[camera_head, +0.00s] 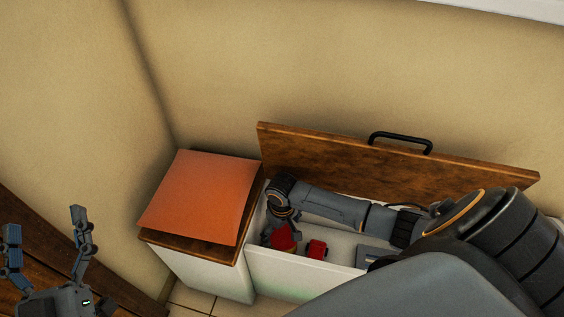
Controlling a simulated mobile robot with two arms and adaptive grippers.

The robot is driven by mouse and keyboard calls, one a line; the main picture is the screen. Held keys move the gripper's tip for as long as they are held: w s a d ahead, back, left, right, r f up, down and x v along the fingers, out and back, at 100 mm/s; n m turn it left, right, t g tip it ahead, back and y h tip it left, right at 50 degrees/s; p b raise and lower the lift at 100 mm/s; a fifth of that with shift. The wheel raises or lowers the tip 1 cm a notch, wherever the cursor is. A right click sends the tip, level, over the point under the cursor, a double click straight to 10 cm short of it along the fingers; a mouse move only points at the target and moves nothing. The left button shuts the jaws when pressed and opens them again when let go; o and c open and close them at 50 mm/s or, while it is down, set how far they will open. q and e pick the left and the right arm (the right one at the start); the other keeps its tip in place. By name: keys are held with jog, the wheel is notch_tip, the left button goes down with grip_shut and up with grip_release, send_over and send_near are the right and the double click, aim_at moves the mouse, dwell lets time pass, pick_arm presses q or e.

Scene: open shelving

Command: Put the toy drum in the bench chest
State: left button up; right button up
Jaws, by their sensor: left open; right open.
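The bench chest (300,281) is a white box with its wooden lid (350,160) raised against the wall. My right arm reaches into it from the right. My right gripper (281,228) is open inside the chest at its left end, pointing down. A red object (284,239) is at its fingers, possibly the toy drum; its shape is partly hidden, and I cannot tell if the fingers touch it. A second small red object (317,249) lies just right of it in the chest. My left gripper (45,225) is open and empty at the lower left, away from the chest.
A white cabinet with a wooden top and an orange cushion (202,195) stands directly left of the chest. A black handle (400,137) sticks up from the lid's edge. A grey item (372,254) lies in the chest. Dark wood (40,265) is under my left gripper.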

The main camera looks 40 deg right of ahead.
notch_tip(320, 180, up, 4)
jog(key=shift+f+p, duration=0.1)
jog(key=shift+p, duration=0.65)
pick_arm(q)
notch_tip(320, 180, down, 8)
jog(key=a+g+y, duration=0.1)
jog(key=g+y, duration=0.1)
jog(key=g, duration=0.3)
jog(key=shift+w+f, duration=0.25)
jog(key=shift+w, duration=0.15)
pick_arm(e)
jog(key=shift+r, duration=0.2)
jog(key=shift+r, duration=0.1)
